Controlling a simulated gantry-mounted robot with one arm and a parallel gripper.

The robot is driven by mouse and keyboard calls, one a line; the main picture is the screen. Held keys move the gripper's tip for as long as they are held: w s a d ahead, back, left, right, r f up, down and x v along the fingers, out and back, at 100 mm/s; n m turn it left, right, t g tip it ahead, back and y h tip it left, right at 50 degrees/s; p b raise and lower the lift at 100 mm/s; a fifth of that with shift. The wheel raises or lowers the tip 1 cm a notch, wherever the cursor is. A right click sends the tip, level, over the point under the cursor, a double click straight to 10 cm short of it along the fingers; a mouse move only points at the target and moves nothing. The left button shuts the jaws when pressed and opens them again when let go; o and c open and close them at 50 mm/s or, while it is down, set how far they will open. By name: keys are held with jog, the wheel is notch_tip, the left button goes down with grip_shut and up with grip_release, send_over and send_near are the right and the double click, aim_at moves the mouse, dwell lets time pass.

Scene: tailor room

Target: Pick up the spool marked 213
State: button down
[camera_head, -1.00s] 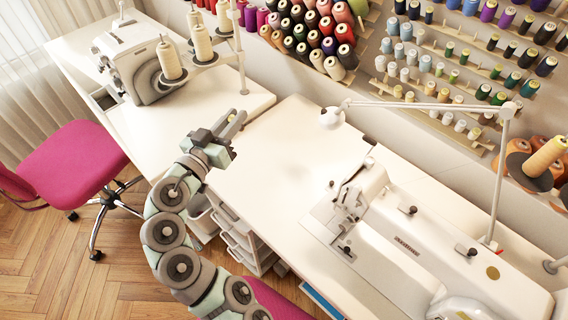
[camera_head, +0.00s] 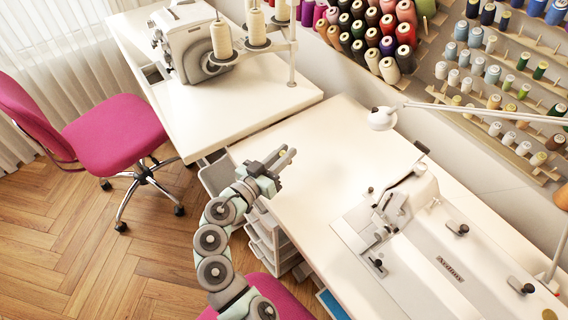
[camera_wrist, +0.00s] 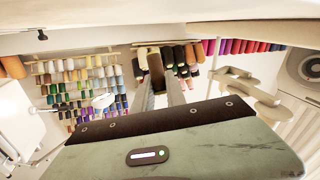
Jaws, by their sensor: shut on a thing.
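My gripper (camera_head: 288,154) is above the left front part of the white sewing table (camera_head: 322,178). Its fingers are shut on a small spool, which is mostly hidden in the head view. In the wrist view the two fingers (camera_wrist: 160,88) reach away from me, with the brownish spool (camera_wrist: 156,70) between their tips. No number can be read on it. Many other spools stand on the wall racks, including white and pale ones (camera_head: 389,70) and red ones (camera_head: 406,34); their markings are too small to read.
A sewing machine (camera_head: 440,250) fills the right of the table, with a lamp (camera_head: 382,118) behind it. An overlock machine (camera_head: 190,45) with cream cones (camera_head: 221,40) stands at the back left. A pink chair (camera_head: 115,130) is at the left. The table's middle is clear.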

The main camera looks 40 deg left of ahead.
jog(key=shift+f+b, duration=0.45)
jog(key=shift+f, duration=1.25)
jog(key=shift+f+b, duration=0.3)
jog(key=shift+b, duration=0.05)
jog(key=c, duration=1.4)
grip_release()
jog(key=shift+r, duration=0.1)
jog(key=shift+o, duration=0.2)
